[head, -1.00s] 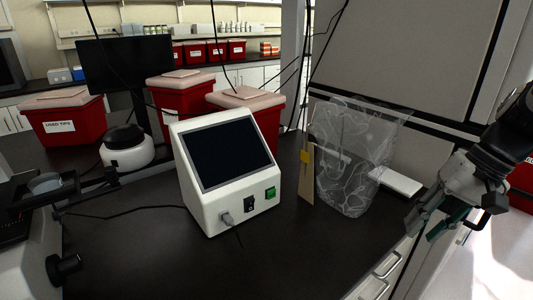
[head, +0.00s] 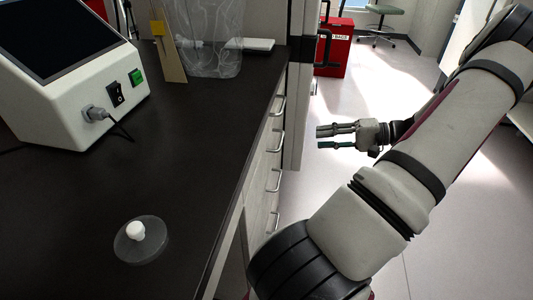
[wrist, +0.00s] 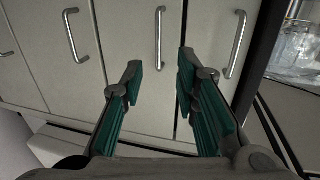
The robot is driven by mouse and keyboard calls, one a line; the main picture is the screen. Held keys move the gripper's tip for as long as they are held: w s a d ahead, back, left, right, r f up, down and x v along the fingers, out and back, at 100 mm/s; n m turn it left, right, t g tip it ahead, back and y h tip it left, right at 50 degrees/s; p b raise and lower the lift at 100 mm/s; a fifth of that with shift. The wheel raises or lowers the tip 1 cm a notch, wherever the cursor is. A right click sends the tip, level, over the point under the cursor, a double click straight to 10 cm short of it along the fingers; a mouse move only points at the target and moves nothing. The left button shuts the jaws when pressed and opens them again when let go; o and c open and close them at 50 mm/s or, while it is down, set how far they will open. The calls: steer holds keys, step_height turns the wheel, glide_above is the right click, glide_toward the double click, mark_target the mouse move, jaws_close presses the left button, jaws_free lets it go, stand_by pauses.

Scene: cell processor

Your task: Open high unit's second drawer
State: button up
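A light grey drawer unit under the black bench shows several bar handles in the head view, stacked downward: the top handle (head: 279,104), the second handle (head: 278,139), and lower ones. In the wrist view the unit appears sideways, with the bench edge on the right. There the top handle (wrist: 236,43) is rightmost and the second handle (wrist: 160,38) is in the middle. All drawers in view look closed. My gripper (head: 319,138) is open and empty, pointing at the drawer fronts with a gap. In the wrist view its fingers (wrist: 160,62) line up with the second handle.
The black bench top (head: 190,180) carries a white screen device (head: 70,100), a clear bag (head: 205,40) and a round disc with a white knob (head: 140,240). A red bin (head: 334,50) and a stool (head: 380,20) stand beyond. The floor right of the drawers is clear.

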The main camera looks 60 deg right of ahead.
mark_target(281, 140)
steer(key=b+x, duration=0.1)
steer(key=x, duration=0.5)
steer(key=b+x, duration=0.2)
steer(key=x, duration=0.5)
steer(key=shift+w+d+f, duration=0.1)
steer(key=shift+w+f, duration=0.05)
steer(key=shift+w, duration=0.15)
jaws_close()
